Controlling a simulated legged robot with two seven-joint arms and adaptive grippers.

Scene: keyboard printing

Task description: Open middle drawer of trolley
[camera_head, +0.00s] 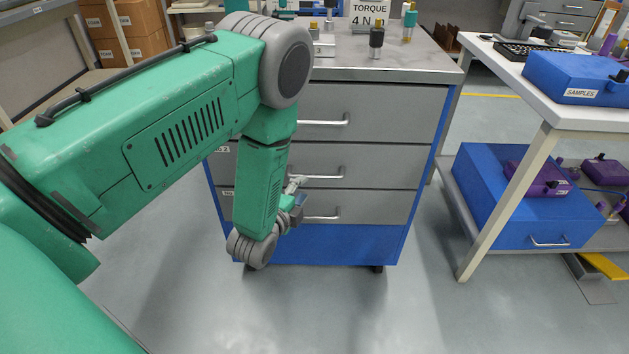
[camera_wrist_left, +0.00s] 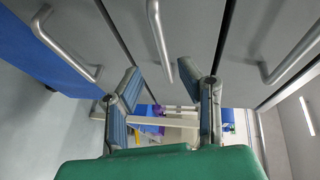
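The trolley (camera_head: 432,160) has a blue frame and grey drawer fronts. Its middle drawer (camera_head: 375,166) looks closed, with a silver bar handle (camera_head: 328,176). In the left wrist view the middle handle (camera_wrist_left: 159,38) runs ahead of and between my fingertips. My left gripper (camera_head: 297,194) is at the left end of that handle in the head view, partly hidden by my arm. In the left wrist view my left gripper (camera_wrist_left: 160,72) has its fingers apart, with nothing clearly gripped. Whether a finger touches the handle I cannot tell. My right gripper is not in view.
The top drawer handle (camera_head: 325,122) and bottom drawer handle (camera_head: 325,216) sit above and below. Bottles and a torque sign (camera_head: 369,12) stand on the trolley top. A white table (camera_head: 575,115) with blue boxes is at right. Floor in front is clear.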

